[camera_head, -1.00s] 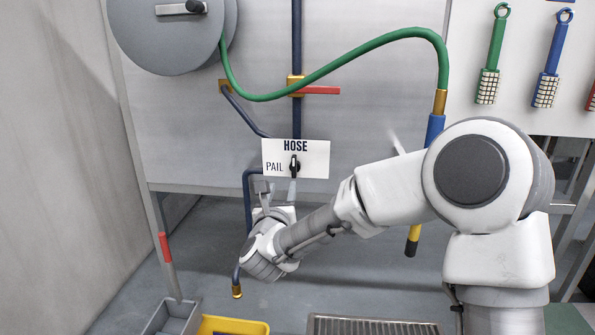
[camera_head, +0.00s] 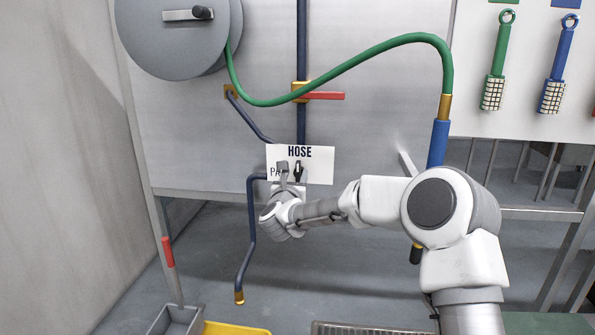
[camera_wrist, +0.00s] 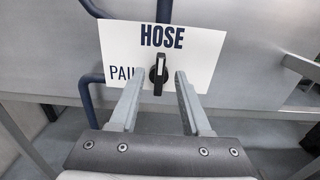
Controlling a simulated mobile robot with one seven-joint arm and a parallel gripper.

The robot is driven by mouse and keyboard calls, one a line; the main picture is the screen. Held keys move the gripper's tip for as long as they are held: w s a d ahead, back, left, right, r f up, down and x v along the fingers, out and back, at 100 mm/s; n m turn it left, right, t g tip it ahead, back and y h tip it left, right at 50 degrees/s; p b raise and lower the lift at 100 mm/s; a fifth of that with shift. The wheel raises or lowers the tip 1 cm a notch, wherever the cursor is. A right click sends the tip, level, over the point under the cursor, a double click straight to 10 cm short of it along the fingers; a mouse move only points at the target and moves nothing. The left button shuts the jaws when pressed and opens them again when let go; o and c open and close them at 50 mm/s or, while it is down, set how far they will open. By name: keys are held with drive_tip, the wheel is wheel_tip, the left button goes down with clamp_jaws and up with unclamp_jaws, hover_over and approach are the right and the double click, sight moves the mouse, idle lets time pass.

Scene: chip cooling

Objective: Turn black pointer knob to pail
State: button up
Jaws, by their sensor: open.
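The black pointer knob (camera_wrist: 158,76) is on a white sign plate (camera_wrist: 205,45) marked HOSE at the top and PAIL at the left. Its white pointer line points up toward HOSE. In the wrist view my gripper (camera_wrist: 160,74) is open, with one finger on each side of the knob and a gap showing on both sides. In the head view my gripper (camera_head: 291,166) is at the plate (camera_head: 322,166), and its fingers cover part of the word PAIL and part of the knob (camera_head: 298,170).
A dark blue pipe (camera_head: 251,220) bends down left of my gripper. A red-handled valve (camera_head: 322,96) and a green hose (camera_head: 345,65) are above the plate. A yellow pail (camera_head: 235,329) and a grey bin (camera_head: 176,321) are low at the left.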

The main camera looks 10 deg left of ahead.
sight(298, 168)
drive_tip(key=shift+w+d, duration=0.1)
drive_tip(key=shift+w, duration=2.05)
clamp_jaws()
